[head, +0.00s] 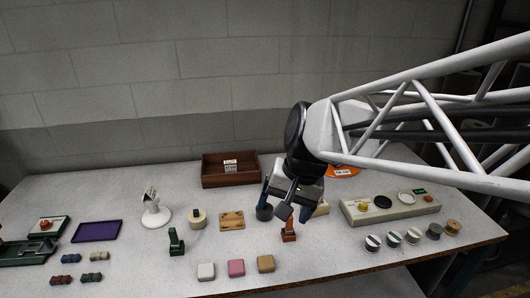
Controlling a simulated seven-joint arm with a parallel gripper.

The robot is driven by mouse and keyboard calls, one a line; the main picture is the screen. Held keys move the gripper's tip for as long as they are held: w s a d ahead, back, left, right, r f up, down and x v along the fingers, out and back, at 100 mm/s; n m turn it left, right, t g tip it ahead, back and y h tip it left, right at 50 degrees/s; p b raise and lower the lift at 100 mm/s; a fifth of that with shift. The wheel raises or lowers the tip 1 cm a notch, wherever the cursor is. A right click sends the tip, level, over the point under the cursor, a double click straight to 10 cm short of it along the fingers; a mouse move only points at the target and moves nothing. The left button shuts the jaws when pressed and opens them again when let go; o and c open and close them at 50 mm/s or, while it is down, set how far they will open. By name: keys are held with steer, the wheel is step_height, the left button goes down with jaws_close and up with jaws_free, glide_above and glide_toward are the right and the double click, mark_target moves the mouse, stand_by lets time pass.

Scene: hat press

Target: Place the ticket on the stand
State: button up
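A white stand with a round base (157,217) is upright on the table, left of the middle. A small pale card with dark marks (150,193) is at its top; I cannot tell whether it is a separate ticket or part of the stand. A small white printed label (230,166) shows at the brown wooden tray and also looks like a ticket. My gripper (275,211) points down right of the middle, well to the right of the stand. Its dark fingers look apart, with no ticket visible between them. The arm hides part of the table behind it.
The brown tray (213,181) stands at the back. A green post (176,242), a cream cup (197,219) and a wooden plate (232,221) lie between stand and gripper. A red-brown post (288,232) is close below the gripper. A beige board (388,207) and several spools are right.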

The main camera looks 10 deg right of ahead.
steer(key=s+d+n+t+h, duration=0.1)
steer(key=s+d+n+h, duration=0.2)
steer(key=s+d, duration=0.3)
steer(key=s, duration=0.3)
steer(key=shift+s+d+f+n, duration=0.15)
steer(key=shift+d+f+n, duration=0.1)
steer(key=shift+f+n, duration=0.05)
stand_by(0.7)
